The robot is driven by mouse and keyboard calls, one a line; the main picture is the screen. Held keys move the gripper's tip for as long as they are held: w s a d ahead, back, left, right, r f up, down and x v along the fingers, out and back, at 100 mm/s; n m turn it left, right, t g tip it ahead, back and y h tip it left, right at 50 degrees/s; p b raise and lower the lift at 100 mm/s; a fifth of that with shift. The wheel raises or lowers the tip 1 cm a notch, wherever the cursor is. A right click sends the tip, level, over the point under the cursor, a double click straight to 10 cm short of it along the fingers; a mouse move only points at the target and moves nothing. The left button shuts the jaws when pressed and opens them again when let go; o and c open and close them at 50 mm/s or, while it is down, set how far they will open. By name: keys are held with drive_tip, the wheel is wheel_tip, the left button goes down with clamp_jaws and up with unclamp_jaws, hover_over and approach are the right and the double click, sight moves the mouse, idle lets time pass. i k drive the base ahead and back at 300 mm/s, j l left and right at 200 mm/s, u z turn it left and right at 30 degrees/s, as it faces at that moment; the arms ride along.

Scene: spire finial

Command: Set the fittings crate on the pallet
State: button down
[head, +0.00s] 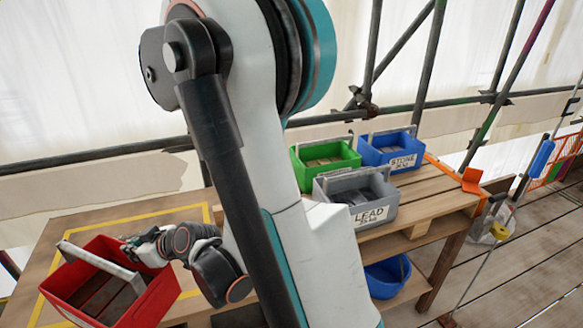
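A red open crate (160,297) with a pale bar handle (95,260) is at the lower left, over the yellow-outlined part of the bench. No label shows on it, so I cannot confirm that it is the fittings crate. My gripper (132,246) is at the crate's far side, close to the handle. My wrist and the view angle hide whether its fingers close on the handle. I cannot tell whether the crate rests on the bench or is slightly raised. The slatted wooden pallet (436,196) is at the right, under other crates.
On the pallet stand a green crate (338,173), a blue crate (372,155) marked STONE and a grey crate (377,214) marked LEAD. A blue tub (385,278) sits below. My arm hides the middle of the bench. Scaffold poles (415,75) stand behind.

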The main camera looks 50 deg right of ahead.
sight(421, 194)
drive_tip(key=k+l, duration=0.45)
drive_tip(key=l, duration=0.15)
drive_tip(key=k+l, duration=0.4)
drive_tip(key=l, duration=0.15)
drive_tip(key=k+l, duration=0.45)
drive_tip(key=l, duration=0.15)
